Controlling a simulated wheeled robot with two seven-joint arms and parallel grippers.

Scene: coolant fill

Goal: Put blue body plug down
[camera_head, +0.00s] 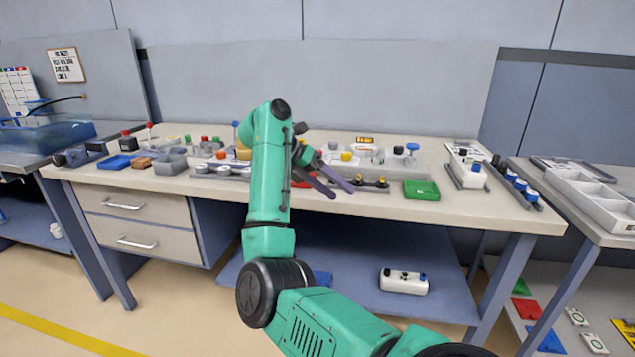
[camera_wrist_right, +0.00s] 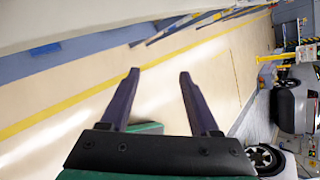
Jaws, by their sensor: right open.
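My right gripper (camera_head: 338,190) is over the front part of the workbench (camera_head: 340,206), its two dark purple fingers apart. In the right wrist view the gripper (camera_wrist_right: 159,75) is open, with nothing between its fingers and only floor beyond. Several blue-topped parts show: one at the back right of the bench (camera_head: 412,147), one on a white block (camera_head: 476,167), and blue-capped pieces in a rack (camera_head: 521,187) at the right edge. I cannot tell which is the blue body plug. My left gripper is not in view. My right arm hides part of the bench middle.
A green tray (camera_head: 421,191) lies at the bench's front right, and a blue tray (camera_head: 115,162) at the left. A white container (camera_head: 403,281) sits on the lower shelf. A side table (camera_head: 580,187) with a light tray stands at right. The bench's front right has clear room.

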